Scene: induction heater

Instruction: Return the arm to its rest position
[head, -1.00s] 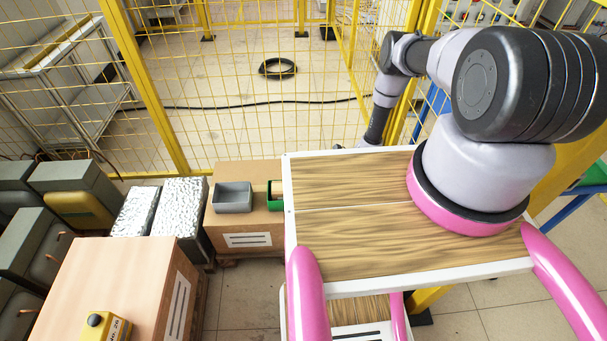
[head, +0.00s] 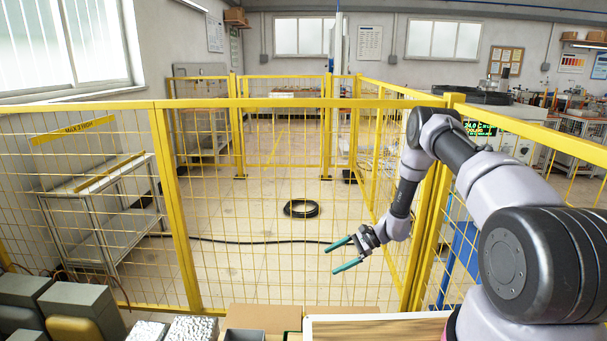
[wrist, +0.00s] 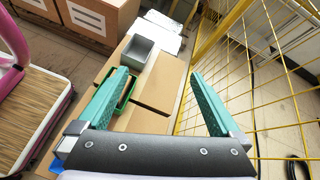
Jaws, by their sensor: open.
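My gripper (head: 345,257) is at the end of my arm, in front of the yellow mesh fence in the head view. Its two teal fingers are spread apart with nothing between them. The wrist view also shows my gripper (wrist: 160,95) open and empty, above a cardboard box (wrist: 158,82). My arm reaches out from the lower right of the head view, bends at the elbow and hangs down toward the gripper.
The yellow mesh fence (head: 290,104) stands close beyond the gripper. A grey bin (wrist: 138,52) and a green bin (wrist: 124,92) sit on the cardboard. A wood-topped surface (head: 380,329) is at the bottom. A black coil (head: 301,208) lies on the floor behind the fence.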

